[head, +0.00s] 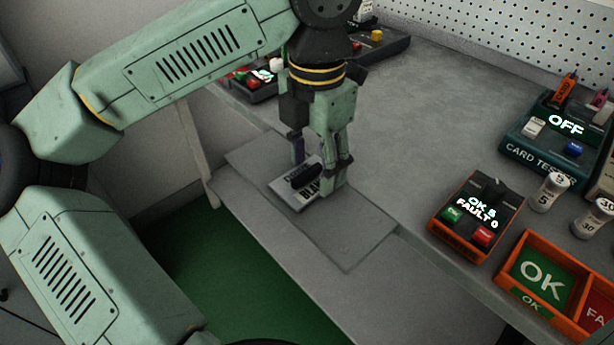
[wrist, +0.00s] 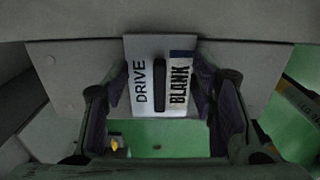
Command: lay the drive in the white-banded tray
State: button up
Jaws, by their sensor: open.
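The drive (head: 288,194) is a flat pale block marked DRIVE and BLANK, with a black bar handle on top. It lies on a grey plate (head: 345,235) at the table's edge. In the wrist view the drive (wrist: 142,95) shows with its handle upright between the fingers. My gripper (head: 318,170) points down over the drive, with its fingers apart on either side of the handle. The wrist view also shows my gripper (wrist: 161,88) open, with gaps between the fingers and the handle. I cannot make out a white-banded tray in either view.
An orange-edged counter box (head: 475,215) reads OK 5, FAULT 0. An orange OK bin (head: 540,278) stands at the right, near the card tester (head: 550,140) and small white-capped jars (head: 549,192). The middle of the grey table (head: 420,110) is clear. Green floor lies below.

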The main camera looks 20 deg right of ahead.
jog(key=shift+a+f, duration=0.1)
jog(key=shift+f, duration=0.1)
grip_shut()
dwell(0.6)
